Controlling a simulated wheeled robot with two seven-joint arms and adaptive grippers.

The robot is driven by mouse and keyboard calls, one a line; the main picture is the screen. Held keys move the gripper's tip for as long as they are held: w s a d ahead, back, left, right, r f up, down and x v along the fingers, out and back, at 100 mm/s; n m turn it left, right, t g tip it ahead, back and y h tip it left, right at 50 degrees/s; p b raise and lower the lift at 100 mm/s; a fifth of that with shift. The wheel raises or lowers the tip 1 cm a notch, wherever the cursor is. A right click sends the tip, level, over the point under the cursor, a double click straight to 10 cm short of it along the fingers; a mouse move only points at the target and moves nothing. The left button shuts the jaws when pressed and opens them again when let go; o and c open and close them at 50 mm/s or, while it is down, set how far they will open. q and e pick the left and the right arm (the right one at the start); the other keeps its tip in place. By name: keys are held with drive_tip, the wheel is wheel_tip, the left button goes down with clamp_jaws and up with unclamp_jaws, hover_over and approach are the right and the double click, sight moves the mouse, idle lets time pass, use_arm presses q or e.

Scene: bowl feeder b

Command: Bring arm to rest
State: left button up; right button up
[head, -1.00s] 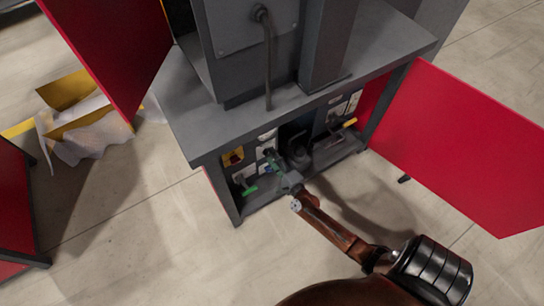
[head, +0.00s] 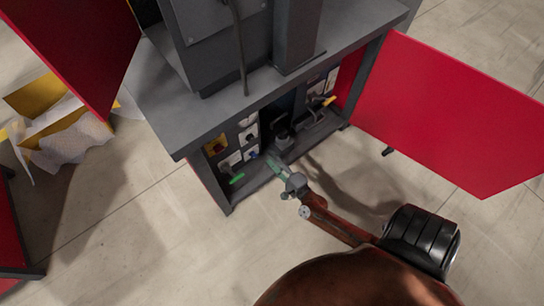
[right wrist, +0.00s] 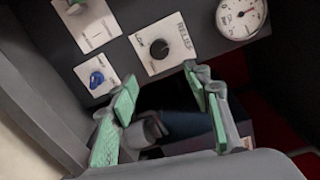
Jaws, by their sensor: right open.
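My right gripper (head: 272,160) is open and empty at the front of the cabinet's lower opening in the head view. Its green-padded fingers (right wrist: 165,112) show spread apart in the right wrist view, below a panel with a black knob (right wrist: 159,48) and a blue knob (right wrist: 96,78). Neither finger visibly grips anything. My right arm (head: 335,224) reaches in from the lower right. My left gripper is not in view.
The grey cabinet (head: 160,117) has an open red door (head: 450,115) on the right and another red panel (head: 75,45) at upper left. A cardboard box (head: 45,100) with wrapping stands on the floor at left. A gauge (right wrist: 241,15) is beside the black knob. Floor in front is clear.

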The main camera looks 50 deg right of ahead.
idle(0.3)
